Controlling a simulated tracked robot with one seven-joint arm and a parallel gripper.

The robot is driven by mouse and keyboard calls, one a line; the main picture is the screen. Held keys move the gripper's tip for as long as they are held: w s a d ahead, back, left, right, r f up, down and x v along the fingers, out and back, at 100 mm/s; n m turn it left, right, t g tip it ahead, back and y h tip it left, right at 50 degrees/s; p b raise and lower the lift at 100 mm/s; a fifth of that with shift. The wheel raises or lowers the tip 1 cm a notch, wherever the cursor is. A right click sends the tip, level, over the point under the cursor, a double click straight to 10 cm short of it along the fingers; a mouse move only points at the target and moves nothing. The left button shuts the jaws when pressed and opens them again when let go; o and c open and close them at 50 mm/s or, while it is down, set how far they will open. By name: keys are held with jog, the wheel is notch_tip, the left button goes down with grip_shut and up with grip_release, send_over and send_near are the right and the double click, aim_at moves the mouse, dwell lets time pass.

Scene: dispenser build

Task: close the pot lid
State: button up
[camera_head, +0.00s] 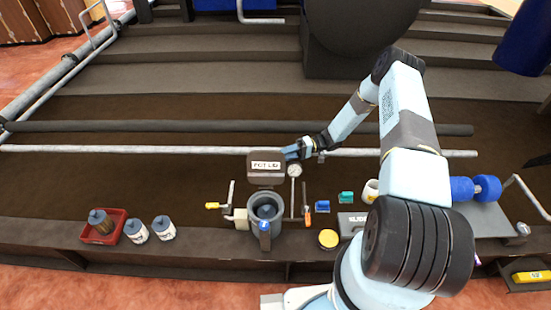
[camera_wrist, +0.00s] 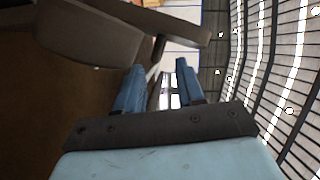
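The pot (camera_head: 265,222) is a grey round vessel standing on the dark bench in the head view, with its mouth uncovered and a blue-topped piece inside. Its brown lid (camera_head: 265,178), with a white label reading "POT LID", stands raised behind the mouth. My gripper (camera_head: 290,153) is just right of the lid's upper right edge; contact cannot be told. In the wrist view my gripper (camera_wrist: 158,65) has its two blue fingers apart with nothing held between them. A large brown rounded slab, likely the lid (camera_wrist: 95,35), lies to the upper left of the fingers.
A gauge (camera_head: 295,170) on a thin post stands close right of the lid. A red tray (camera_head: 88,236) and two jars are on the left. A yellow-topped round item (camera_head: 328,239), small blue and green blocks and a white cup (camera_head: 371,190) are on the right. A pale rail runs behind.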

jog(key=v, duration=0.5)
jog(key=shift+w+d, duration=0.1)
jog(key=shift+d, duration=0.25)
jog(key=s+d+r+t+h, duration=0.1)
jog(key=s+r+h, duration=0.25)
jog(key=r, duration=0.95)
jog(key=s+r+h, duration=0.2)
jog(key=r+h, duration=0.2)
jog(key=r, duration=0.9)
jog(key=s+d+r+t+h, duration=0.1)
jog(key=s+r+h, duration=0.25)
jog(key=r, duration=0.95)
jog(key=s+d+r+m+t+h, duration=0.1)
jog(key=s+r+t+h, duration=0.1)
jog(key=s+r, duration=0.3)
jog(key=s+d+r+m+t+h, duration=0.1)
jog(key=s+r, duration=0.4)
jog(key=s, duration=0.8)
jog(key=s+d+r+m+t+h, duration=0.1)
jog(key=s+r+m+t+h, duration=0.1)
jog(key=s+r+t, duration=0.3)
jog(key=shift+s+d+r+m+h, duration=0.35)
jog(key=shift+s+r, duration=0.25)
jog(key=shift+s, duration=1.35)
jog(key=shift+d, duration=0.1)
